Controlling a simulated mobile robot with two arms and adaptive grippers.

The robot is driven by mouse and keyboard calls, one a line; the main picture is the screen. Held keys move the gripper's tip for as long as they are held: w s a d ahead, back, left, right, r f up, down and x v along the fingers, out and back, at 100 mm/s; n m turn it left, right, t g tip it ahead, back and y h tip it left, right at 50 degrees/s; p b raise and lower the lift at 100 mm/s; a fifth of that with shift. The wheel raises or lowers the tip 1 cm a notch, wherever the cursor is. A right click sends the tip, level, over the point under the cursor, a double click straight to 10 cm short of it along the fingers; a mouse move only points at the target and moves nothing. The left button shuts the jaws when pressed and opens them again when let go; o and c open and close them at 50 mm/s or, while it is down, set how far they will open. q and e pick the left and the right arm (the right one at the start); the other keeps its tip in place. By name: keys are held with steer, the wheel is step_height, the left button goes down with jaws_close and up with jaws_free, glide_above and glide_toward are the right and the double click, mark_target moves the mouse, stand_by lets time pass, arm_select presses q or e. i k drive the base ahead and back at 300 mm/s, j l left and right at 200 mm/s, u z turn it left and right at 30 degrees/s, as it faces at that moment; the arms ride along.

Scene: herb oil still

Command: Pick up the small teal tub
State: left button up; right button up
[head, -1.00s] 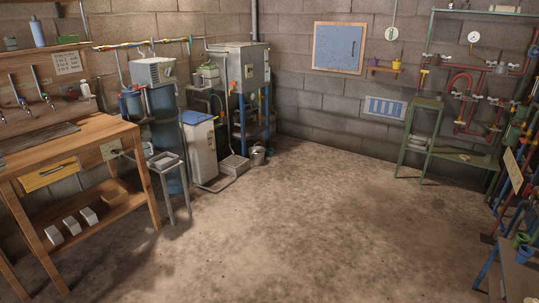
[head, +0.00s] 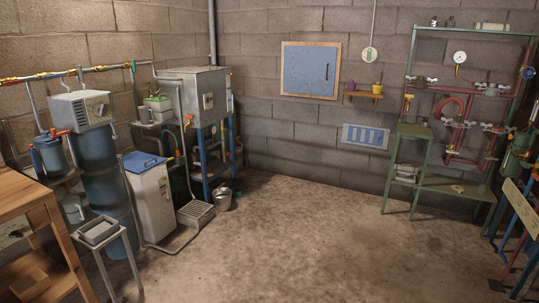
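I cannot pick out a small teal tub for certain. A pale container with a green top (head: 157,103) sits on the stand left of the grey metal box (head: 192,92), too small to tell more. A small bluish-green spot shows beside the metal bucket (head: 223,201) on the floor, also too small to name. Neither of my grippers is in view.
A wooden bench (head: 28,205) and a small metal stand with a tray (head: 98,231) are at the left. A white cabinet with a blue lid (head: 150,195) stands behind. A green shelf rack (head: 455,187) is at the right. The middle floor (head: 290,245) is clear.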

mark_target(237, 191)
steer(key=i+l+z, duration=0.2)
steer(key=i+z, duration=0.15)
steer(key=i, duration=0.8)
steer(key=i+j+z, duration=0.15)
steer(key=i+z, duration=0.25)
steer(key=i, duration=0.75)
steer(key=i+j+u, duration=0.25)
steer(key=i+u, duration=0.15)
steer(key=i, duration=0.35)
steer(key=i+u, duration=0.45)
steer(key=i, duration=0.35)
steer(key=i+l+u, duration=0.25)
steer(key=i+u, duration=0.15)
steer(key=i, duration=0.35)
